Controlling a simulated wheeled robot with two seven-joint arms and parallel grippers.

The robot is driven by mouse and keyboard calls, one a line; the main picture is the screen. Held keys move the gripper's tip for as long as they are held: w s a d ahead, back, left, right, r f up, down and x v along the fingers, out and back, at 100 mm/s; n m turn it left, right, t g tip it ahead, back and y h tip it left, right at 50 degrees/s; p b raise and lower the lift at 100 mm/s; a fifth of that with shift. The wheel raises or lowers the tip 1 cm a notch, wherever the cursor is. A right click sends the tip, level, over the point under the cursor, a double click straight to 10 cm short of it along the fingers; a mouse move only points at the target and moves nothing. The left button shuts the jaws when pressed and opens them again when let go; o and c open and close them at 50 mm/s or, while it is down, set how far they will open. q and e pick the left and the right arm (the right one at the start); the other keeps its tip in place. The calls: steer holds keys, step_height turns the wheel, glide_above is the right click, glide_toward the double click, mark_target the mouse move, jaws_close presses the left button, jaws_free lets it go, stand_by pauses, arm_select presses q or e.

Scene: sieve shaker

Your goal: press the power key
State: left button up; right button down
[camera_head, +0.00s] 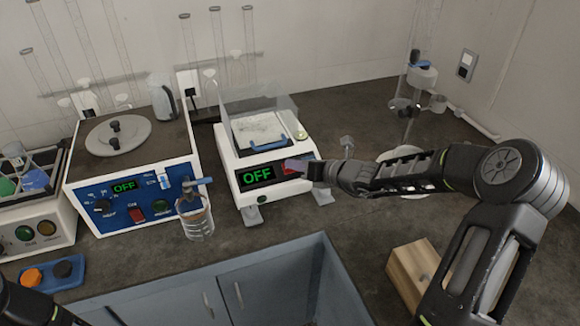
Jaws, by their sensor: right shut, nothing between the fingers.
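The sieve shaker seems to be the white machine (229,163) in the middle of the bench, with a clear cover and a white plate on top. Its front display (256,175) reads OFF in green. A red key (290,170) sits just right of the display and is partly hidden by my gripper. My right gripper (297,165) reaches in from the right. It is shut and empty, its tips at or just in front of the red key; I cannot tell whether they touch. Of my left arm only a dark part shows at the bottom left corner; its gripper is out of the picture.
A blue-fronted bath (150,203) with its own OFF display stands to the left, a beaker (197,222) at its corner. A wooden block (407,268) lies at the right, near my right arm. A stand (413,95) is at the back right. Bench between is clear.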

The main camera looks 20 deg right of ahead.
steer(key=shift+s+r+p, duration=0.35)
steer(key=shift+r+p, duration=0.2)
steer(key=shift+r, duration=0.1)
steer(key=s+r+p, duration=0.1)
steer(key=r+p, duration=0.2)
steer(key=s+r+p, duration=0.1)
steer(key=r, duration=0.1)
steer(key=shift+s+a+r, duration=0.1)
steer(key=shift+s+r, duration=0.1)
steer(key=shift+s, duration=0.1)
stand_by(0.6)
